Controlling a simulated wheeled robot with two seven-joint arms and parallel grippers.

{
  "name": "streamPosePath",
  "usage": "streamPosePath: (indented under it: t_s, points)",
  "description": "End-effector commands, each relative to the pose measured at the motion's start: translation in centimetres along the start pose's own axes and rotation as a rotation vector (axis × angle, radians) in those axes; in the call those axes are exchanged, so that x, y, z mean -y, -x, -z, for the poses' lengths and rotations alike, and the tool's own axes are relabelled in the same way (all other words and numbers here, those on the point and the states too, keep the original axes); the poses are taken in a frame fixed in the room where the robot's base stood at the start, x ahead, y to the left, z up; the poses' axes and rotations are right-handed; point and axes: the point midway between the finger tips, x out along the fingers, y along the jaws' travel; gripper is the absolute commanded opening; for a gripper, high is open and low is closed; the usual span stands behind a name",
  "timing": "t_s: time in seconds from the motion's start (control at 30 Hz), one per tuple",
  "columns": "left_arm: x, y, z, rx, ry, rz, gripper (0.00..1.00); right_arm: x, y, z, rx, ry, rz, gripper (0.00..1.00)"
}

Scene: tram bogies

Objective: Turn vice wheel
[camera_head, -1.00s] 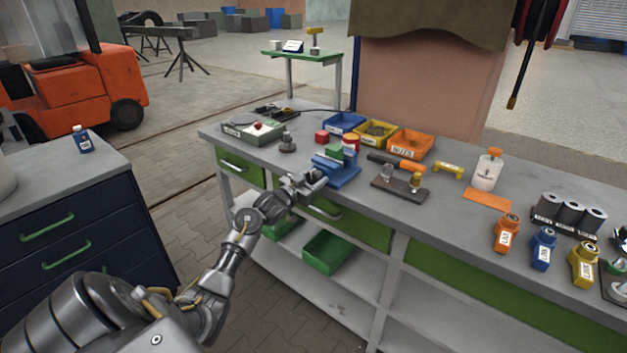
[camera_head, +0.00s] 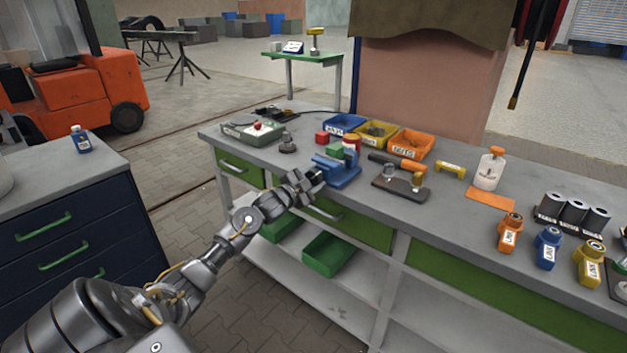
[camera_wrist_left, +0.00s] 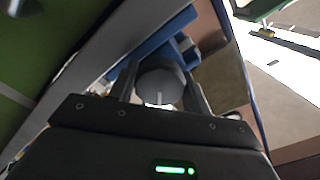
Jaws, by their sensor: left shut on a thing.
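The blue vice (camera_head: 338,172) stands near the front edge of the workbench in the head view. My left gripper (camera_head: 311,180) is at the front of the vice, over the bench edge. In the left wrist view, the dark round vice wheel (camera_wrist_left: 160,84) sits between the two fingers of my left gripper (camera_wrist_left: 162,92), which is shut on it. A light line marks the wheel's face. The blue vice body (camera_wrist_left: 150,45) shows behind the wheel. My right gripper is not in view.
A dark plate with fittings (camera_head: 400,188) lies right of the vice. Blue, yellow and orange bins (camera_head: 411,144) stand behind it. A grey tray (camera_head: 252,131) is at the bench's left end. Green drawers (camera_head: 350,224) are below the bench top.

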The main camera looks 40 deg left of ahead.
Motion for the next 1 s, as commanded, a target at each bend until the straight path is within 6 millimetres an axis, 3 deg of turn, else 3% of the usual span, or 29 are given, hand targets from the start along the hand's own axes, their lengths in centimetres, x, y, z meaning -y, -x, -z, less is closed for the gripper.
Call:
streamPosePath:
  t_s: [0.63,0.67,0.8,1.0]
  points:
    - [-0.13,0.00,0.04,-0.001,-0.045,-0.003,0.25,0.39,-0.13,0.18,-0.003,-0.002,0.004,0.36]
    - [-0.13,0.00,0.04,-0.001,-0.045,-0.003,0.52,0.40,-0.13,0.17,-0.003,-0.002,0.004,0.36]
    - [-0.13,0.00,0.03,-0.001,-0.045,-0.003,0.70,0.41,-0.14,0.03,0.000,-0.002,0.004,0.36]
    - [-0.27,0.01,-0.01,0.000,-0.044,-0.006,0.70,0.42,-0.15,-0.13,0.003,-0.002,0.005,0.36]
